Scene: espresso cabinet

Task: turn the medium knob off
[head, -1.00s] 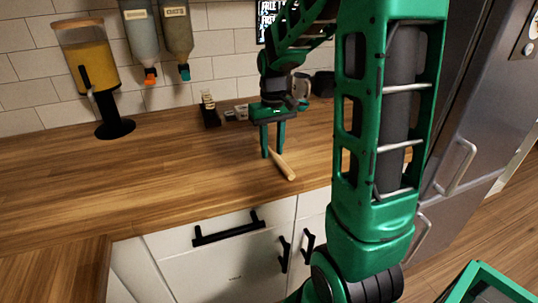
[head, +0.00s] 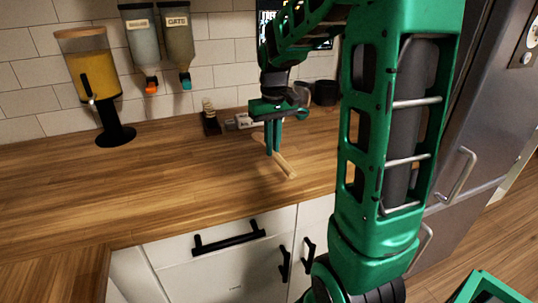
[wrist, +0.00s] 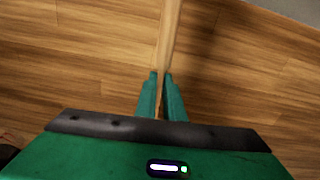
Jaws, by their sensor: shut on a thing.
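My gripper (head: 273,153) points down over the wooden counter and is shut on a pale wooden stick (head: 286,168). The stick lies slanted low at the counter, showing on both sides of the fingers. In the wrist view my gripper (wrist: 160,76) has its two green fingertips close together on the stick (wrist: 170,32), which runs up out of the picture. I cannot tell whether the stick touches the counter. No medium knob can be made out in either view.
A drink dispenser (head: 92,82) stands at the back left, with two wall dispensers (head: 143,45) beside it. A black holder (head: 211,122) and a dark cup (head: 326,92) are at the back. A steel fridge (head: 478,120) is at the right. The counter's left is clear.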

